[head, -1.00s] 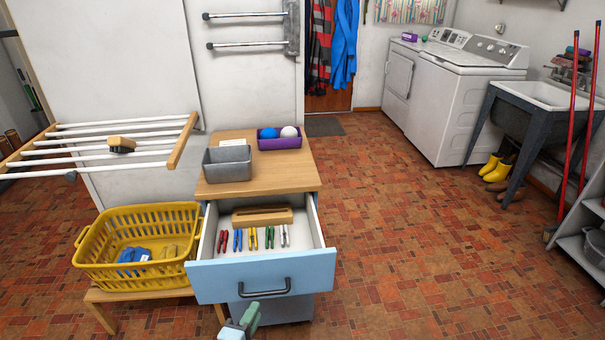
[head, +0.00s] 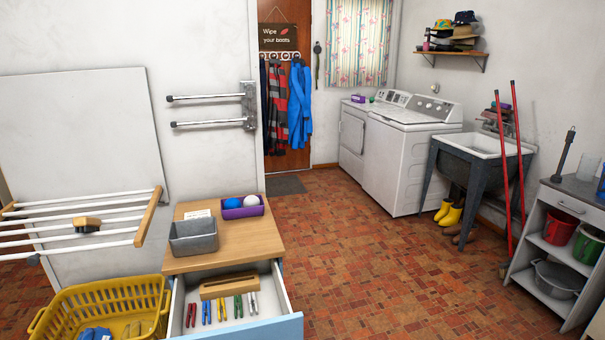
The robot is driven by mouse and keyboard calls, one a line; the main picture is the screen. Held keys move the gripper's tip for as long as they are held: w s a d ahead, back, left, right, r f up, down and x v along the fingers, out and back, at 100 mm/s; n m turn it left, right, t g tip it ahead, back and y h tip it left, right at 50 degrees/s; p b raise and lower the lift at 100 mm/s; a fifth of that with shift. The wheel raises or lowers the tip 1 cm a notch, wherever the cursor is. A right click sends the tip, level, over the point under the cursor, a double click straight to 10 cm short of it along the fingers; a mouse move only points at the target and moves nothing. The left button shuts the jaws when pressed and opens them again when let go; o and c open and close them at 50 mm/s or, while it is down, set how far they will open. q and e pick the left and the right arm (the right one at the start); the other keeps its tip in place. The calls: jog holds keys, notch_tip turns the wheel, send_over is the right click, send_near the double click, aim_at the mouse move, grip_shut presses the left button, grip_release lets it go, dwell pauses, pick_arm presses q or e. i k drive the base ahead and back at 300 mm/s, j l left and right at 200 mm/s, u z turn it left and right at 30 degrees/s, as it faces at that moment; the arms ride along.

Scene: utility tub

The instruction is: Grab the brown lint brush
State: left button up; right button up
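A small brown brush (head: 87,224) with a dark underside lies on the white bars of the drying rack (head: 148,217) at the left. A longer brown wooden piece (head: 228,285) lies at the back of the open drawer (head: 252,330), behind a row of coloured clothespins (head: 222,308). I cannot tell for certain which of the two is the lint brush. Neither of my grippers is in view.
A grey bin (head: 194,238) and a purple tray (head: 243,208) with two balls stand on the cabinet top. A yellow laundry basket (head: 100,300) is at the lower left. The brick-patterned floor (head: 370,270) is open to the right, up to a grey shelf unit (head: 548,232).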

aim_at(84, 224)
jog(key=u, duration=1.3)
jog(key=i+j, duration=0.2)
jog(key=i, duration=0.2)
jog(key=i+j, duration=0.25)
jog(key=i, duration=0.2)
jog(key=i+j, duration=0.2)
jog(key=i, duration=0.2)
jog(key=z, duration=1.1)
jog(key=i+z, duration=0.1)
